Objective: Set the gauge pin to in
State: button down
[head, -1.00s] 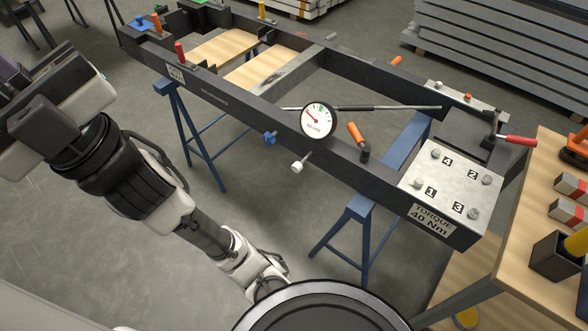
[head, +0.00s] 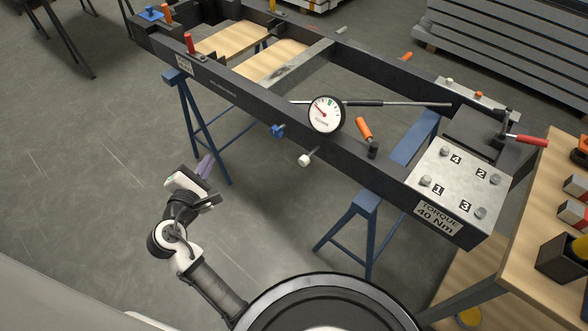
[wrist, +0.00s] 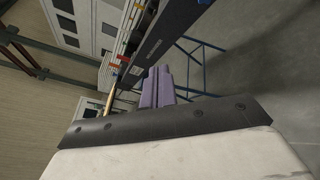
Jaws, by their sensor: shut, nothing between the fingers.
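A round white dial gauge (head: 325,114) with a red needle sits on the near dark rail of the frame. A white-headed pin (head: 304,160) sticks out from the rail's near face below the gauge; I cannot tell how deep it sits. A blue knob (head: 278,130) is on the rail to its left. My gripper (head: 207,163) is to the left of the pin and well apart from it, in front of the left trestle. Its purple fingers are together and empty; they also show in the wrist view (wrist: 158,86). The pin is not clear in the wrist view.
The near dark rail (head: 240,97) rests on blue trestles (head: 360,222). A wooden bench (head: 525,235) is at the right. Floor before the rail is clear.

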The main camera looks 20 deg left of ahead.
jog(key=s+d+f+n+h, duration=0.1)
jog(key=d+f+n+h, duration=0.1)
jog(key=d+f+h, duration=0.3)
jog(key=n+h, duration=0.2)
jog(key=h, duration=0.2)
send_near(302, 163)
jog(key=p+x, duration=0.3)
jog(key=x, duration=0.4)
jog(key=shift+a+f, duration=0.1)
jog(key=shift+f, duration=0.1)
jog(key=shift+p+x, duration=0.65)
jog(key=shift+x, duration=0.8)
jog(key=shift+s, duration=0.2)
